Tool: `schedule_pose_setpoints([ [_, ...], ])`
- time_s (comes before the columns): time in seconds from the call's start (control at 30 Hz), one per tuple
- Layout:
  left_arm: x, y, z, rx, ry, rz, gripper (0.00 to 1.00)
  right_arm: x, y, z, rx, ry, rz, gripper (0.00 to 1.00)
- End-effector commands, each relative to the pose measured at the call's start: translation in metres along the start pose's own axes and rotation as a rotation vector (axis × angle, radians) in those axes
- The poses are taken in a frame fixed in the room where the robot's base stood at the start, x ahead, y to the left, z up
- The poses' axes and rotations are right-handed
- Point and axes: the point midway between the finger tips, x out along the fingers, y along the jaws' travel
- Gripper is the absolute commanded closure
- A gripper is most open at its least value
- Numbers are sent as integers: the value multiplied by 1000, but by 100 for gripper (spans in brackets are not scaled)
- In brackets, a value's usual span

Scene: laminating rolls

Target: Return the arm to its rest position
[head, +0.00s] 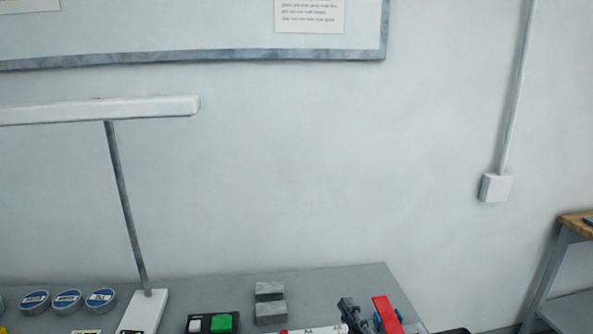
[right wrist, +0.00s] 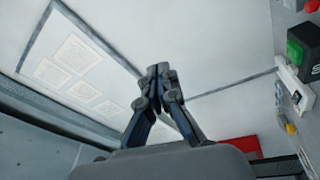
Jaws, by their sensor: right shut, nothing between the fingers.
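My right gripper (head: 348,305) shows at the bottom of the head view, right of the middle, low over the far right part of the table. In the right wrist view its dark fingers (right wrist: 160,72) meet at the tips, shut with nothing between them. Most of my right arm is out of the head view. My left gripper and left arm are not in view.
A grey table (head: 350,280) carries round tins (head: 68,301), a white lamp (head: 143,312), a green button box (head: 222,323), a grey block (head: 270,303) and a white marker-like item (head: 318,330). A red part (head: 386,313) is beside the right gripper.

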Motion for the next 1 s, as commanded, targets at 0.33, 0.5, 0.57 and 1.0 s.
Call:
schedule_pose_setpoints([
  [0.33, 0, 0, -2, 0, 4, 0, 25, -167, -106, 103, 720, -815, -397, 100],
  [0.5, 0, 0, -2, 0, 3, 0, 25, -241, -137, 98, 896, -1053, -559, 100],
  [0.57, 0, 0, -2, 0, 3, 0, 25, -263, -143, 93, 940, -1119, -610, 100],
  [1.0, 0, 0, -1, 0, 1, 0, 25, -334, -206, 86, 1061, -1347, -802, 100],
])
